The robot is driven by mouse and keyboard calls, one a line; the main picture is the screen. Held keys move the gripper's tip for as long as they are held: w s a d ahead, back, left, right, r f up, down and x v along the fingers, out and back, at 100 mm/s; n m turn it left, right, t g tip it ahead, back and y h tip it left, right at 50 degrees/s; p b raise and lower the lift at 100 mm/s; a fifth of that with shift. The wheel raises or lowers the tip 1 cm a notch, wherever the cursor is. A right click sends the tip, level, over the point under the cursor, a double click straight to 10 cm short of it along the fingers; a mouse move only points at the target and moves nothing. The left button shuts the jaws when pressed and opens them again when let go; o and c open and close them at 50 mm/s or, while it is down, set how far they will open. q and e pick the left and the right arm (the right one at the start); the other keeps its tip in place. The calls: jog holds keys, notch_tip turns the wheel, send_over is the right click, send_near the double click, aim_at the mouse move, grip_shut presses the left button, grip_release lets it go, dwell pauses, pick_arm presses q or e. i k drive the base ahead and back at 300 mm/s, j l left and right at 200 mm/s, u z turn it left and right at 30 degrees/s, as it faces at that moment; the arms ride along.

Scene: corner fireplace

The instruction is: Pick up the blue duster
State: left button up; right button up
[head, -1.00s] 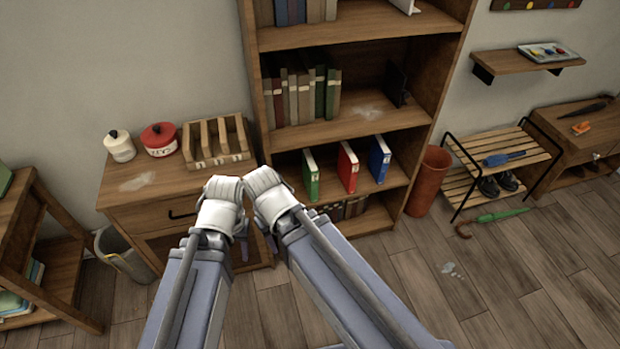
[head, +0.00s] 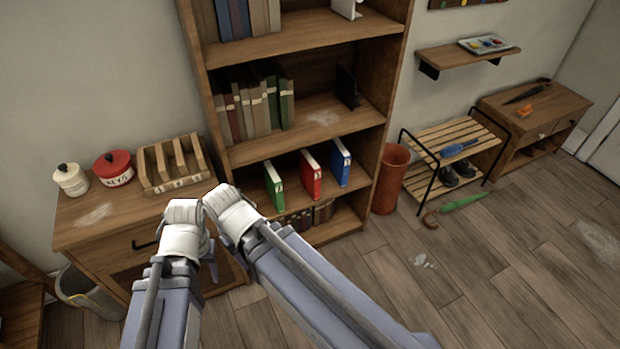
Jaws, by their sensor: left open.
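The blue duster (head: 459,148) lies on the top slats of a wooden shoe rack (head: 432,139) at the right in the head view. My left gripper (head: 212,262) is mostly hidden below its white wrist, in front of the small cabinet; it is open, far left of the duster. My right arm ends beside it, and its gripper (head: 242,256) is largely hidden behind the arm, so its jaws cannot be made out. Both grippers are well apart from the duster.
A bookcase (head: 293,149) and a terracotta bin (head: 390,180) stand between my arms and the rack. Dark shoes (head: 452,174) sit on the rack's lower level. A green umbrella (head: 462,202) lies on the floor before it. The floor at right is mostly clear.

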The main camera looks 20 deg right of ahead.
aim_at(450, 150)
jog(key=z, duration=1.95)
